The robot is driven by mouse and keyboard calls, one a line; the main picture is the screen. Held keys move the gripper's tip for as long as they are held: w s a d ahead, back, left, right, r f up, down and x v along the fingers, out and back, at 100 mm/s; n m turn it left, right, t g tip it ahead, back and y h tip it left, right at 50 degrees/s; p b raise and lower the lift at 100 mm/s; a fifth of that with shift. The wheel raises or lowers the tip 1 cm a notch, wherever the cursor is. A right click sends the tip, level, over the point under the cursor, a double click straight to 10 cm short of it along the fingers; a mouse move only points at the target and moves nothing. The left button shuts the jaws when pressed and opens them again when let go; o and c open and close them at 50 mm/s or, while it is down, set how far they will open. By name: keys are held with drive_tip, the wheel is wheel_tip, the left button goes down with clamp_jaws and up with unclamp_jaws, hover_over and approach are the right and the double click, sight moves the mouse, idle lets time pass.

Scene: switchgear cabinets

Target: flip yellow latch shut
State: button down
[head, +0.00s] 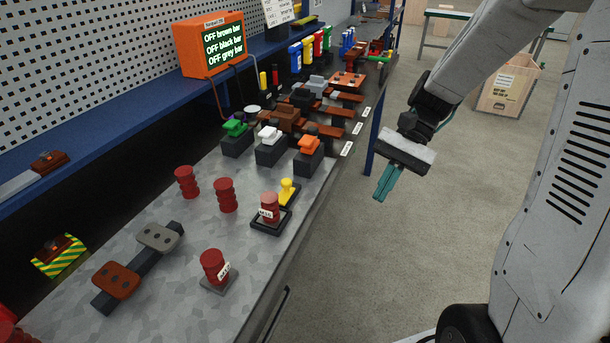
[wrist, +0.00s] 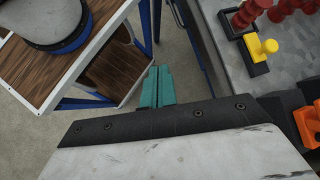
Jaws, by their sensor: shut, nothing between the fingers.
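The yellow latch (head: 287,191) stands up on a small dark base near the front edge of the grey bench top, just behind a dark red ribbed insulator with a white label. It also shows in the wrist view (wrist: 267,47) at the upper right, on its black base. My gripper (head: 383,193) has teal fingers and hangs in the air past the bench's front edge, to the right of the latch and clear of it. The fingers (wrist: 156,85) are together and empty in the wrist view.
Green, white and orange clamps on dark blocks (head: 308,155) stand behind the latch. Dark red insulators (head: 225,195) stand to its left and front. A screen (head: 222,44) reads OFF for brown, black and grey bars. The floor right of the bench (head: 345,260) is free.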

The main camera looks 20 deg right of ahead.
drive_tip(key=w+f+m+t+y, duration=0.1)
drive_tip(key=w+m+t+y, duration=0.1)
drive_tip(key=w+m+y, duration=0.6)
drive_tip(key=w+d, duration=0.1)
drive_tip(key=w, duration=0.4)
drive_tip(key=shift+w+f+t, duration=0.25)
drive_tip(key=shift+w+t, duration=0.1)
drive_tip(key=shift+t, duration=0.05)
drive_tip(key=shift+a, duration=0.1)
approach(284, 190)
drive_tip(key=a, duration=0.1)
drive_tip(key=s+a+r, duration=0.1)
drive_tip(key=a, duration=0.3)
drive_tip(key=shift+s+r, duration=0.15)
drive_tip(key=shift+s+a, duration=0.65)
drive_tip(key=shift+s, duration=0.2)
